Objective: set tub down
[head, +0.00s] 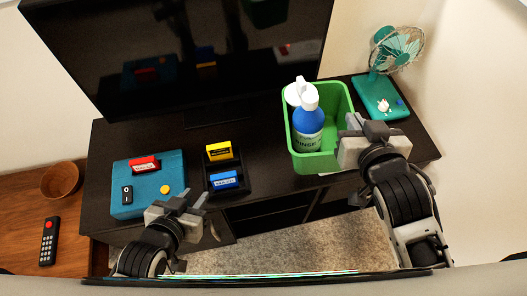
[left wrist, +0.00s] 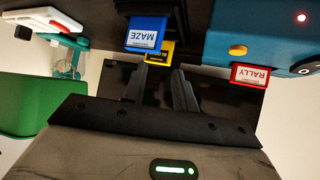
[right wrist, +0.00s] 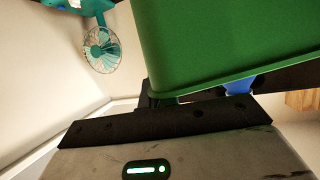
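The green tub (head: 341,160) is at the right part of the dark cabinet, near its front edge, with a blue spray bottle (head: 309,120) with a white top upright inside. I cannot tell whether its base touches the cabinet. My right gripper (head: 350,124) is at the tub's right rim and appears shut on it. In the right wrist view the tub's wall (right wrist: 230,45) covers most of the fingers. My left gripper (head: 203,199) is open and empty in front of the cabinet. Its fingers (left wrist: 162,90) are apart in the left wrist view.
On the cabinet (head: 258,158) are a teal box (head: 145,199) with a red cartridge (head: 145,164), a black holder with yellow (head: 219,150) and blue (head: 224,179) cartridges, and a teal fan (head: 397,48). A television (head: 200,60) stands behind. Bare cabinet top lies left of the tub.

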